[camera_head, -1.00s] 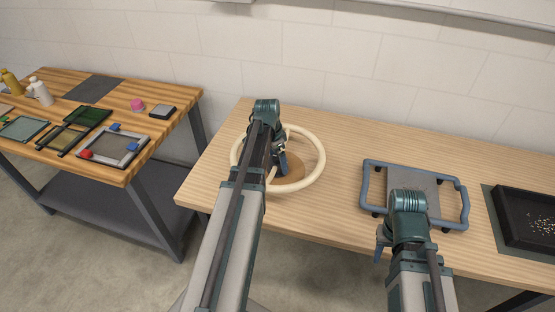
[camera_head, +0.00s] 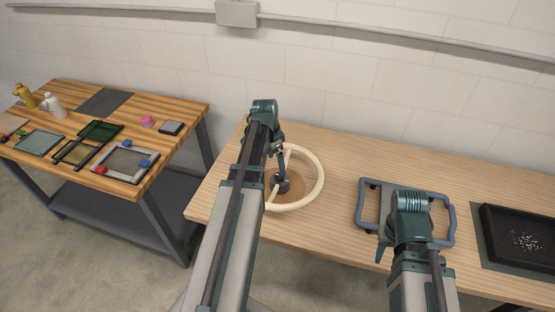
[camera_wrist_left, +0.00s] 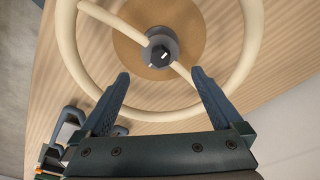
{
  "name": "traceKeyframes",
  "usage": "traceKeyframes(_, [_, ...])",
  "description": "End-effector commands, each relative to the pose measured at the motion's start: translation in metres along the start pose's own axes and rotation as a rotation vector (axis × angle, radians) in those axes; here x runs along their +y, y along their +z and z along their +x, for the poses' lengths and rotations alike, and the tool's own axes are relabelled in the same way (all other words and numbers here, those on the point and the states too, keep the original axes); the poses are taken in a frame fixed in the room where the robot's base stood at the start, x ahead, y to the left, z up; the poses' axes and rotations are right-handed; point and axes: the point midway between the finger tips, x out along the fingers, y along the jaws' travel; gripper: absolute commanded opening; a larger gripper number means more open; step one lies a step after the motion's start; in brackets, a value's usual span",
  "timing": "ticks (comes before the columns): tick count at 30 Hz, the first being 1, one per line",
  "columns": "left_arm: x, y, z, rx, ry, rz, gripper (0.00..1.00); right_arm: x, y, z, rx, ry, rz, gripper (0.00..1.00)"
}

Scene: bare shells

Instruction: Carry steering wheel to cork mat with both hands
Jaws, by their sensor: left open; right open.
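The steering wheel is a cream ring (camera_head: 321,180) with thin spokes and a dark hub (camera_head: 284,183); it also shows in the left wrist view (camera_wrist_left: 250,60). It lies over a round brown cork mat (camera_head: 297,190) on the long table, and the mat shows around the hub in the left wrist view (camera_wrist_left: 190,25). My left gripper (camera_wrist_left: 160,74) is open and empty, its fingers over the near part of the ring; I cannot tell whether they touch it. My left arm hides the ring's left side in the head view. My right gripper (camera_head: 381,252) is open near the table's front edge, right of the wheel.
A blue-grey framed carrier (camera_head: 447,215) stands partly behind my right arm. A black tray (camera_head: 515,215) with small bits sits at the far right. A second table (camera_head: 75,120) on the left holds frames and bottles. The table between wheel and carrier is clear.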

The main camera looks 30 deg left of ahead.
Motion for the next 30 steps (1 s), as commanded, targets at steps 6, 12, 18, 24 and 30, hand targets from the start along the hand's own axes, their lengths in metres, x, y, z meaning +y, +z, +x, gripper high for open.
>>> traceKeyframes(6, [0.000, 0.000, -0.019, 0.000, 0.000, 0.000, 1.00, 0.002, 0.001, -0.019, 0.000, 0.000, -0.001, 0.42])
traceKeyframes(12, [0.000, 0.000, -0.018, 0.000, 0.000, 0.001, 1.00, 0.002, 0.001, -0.017, 0.000, 0.000, -0.001, 0.42])
traceKeyframes(18, [0.026, -0.011, -0.015, -0.014, 0.007, -0.004, 1.00, 0.002, 0.001, -0.017, 0.000, 0.000, -0.001, 0.42])
traceKeyframes(24, [0.141, -0.045, -0.009, -0.091, 0.013, -0.051, 1.00, 0.002, 0.001, -0.017, 0.000, 0.000, -0.001, 0.42])
traceKeyframes(30, [0.256, -0.051, -0.008, -0.170, -0.027, -0.121, 1.00, 0.002, 0.001, -0.017, 0.000, 0.000, -0.001, 0.42])
